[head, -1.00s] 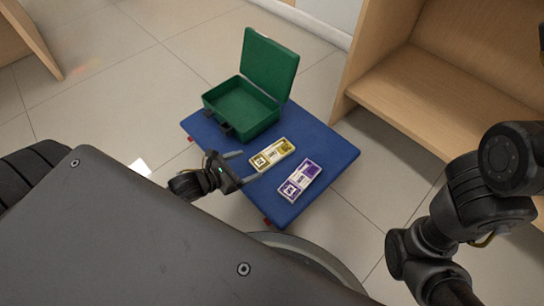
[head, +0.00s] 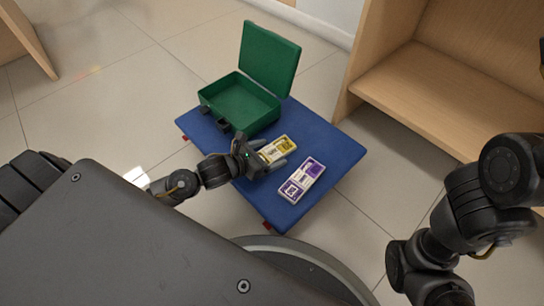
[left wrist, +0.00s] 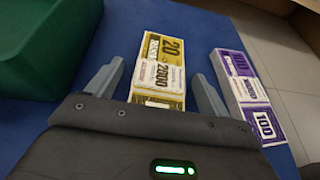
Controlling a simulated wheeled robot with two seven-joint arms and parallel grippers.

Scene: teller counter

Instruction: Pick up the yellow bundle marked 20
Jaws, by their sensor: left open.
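The yellow bundle marked 20 (head: 283,145) lies flat on the blue platform (head: 335,150), in front of the green box. My left gripper (head: 273,153) is open at the bundle's near end, with one finger on each side. In the left wrist view the yellow bundle (left wrist: 163,58) lies between the open fingers of the left gripper (left wrist: 158,72) and reaches beyond their tips. Small gaps show on both sides, and the palm hides its near end. My right arm shows at the right of the head view, but its gripper is not in view.
A purple bundle marked 100 (head: 302,180) lies just right of the yellow one, and also close to the right finger in the left wrist view (left wrist: 243,88). An open green box (head: 240,103) stands at the platform's back left. A wooden shelf (head: 450,80) stands at right.

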